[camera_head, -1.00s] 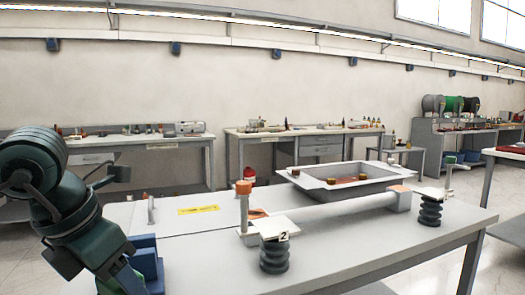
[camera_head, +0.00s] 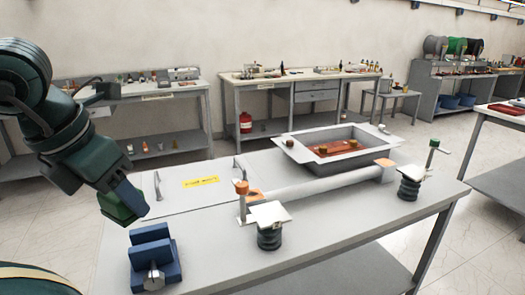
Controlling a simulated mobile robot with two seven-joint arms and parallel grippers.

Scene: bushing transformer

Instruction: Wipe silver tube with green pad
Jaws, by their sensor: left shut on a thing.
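The silver tube (camera_head: 325,185) lies horizontally across the workbench, between a left stand with an orange top (camera_head: 242,188) and an orange-topped block (camera_head: 384,172) at its right end. My left gripper (camera_head: 126,203) is at the left, above the bench's left edge, and is shut on the green pad (camera_head: 117,208). Only a small part of the pad shows. The gripper is well to the left of the tube and apart from it. My right gripper is not in view.
A blue vise-like block (camera_head: 152,258) stands on the bench (camera_head: 330,225) below my left gripper. Two dark ribbed insulators (camera_head: 270,238) (camera_head: 409,186) with pale plates stand in front of the tube. A grey tray (camera_head: 345,165) is behind it. The bench surface beside the yellow label (camera_head: 201,182) is clear.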

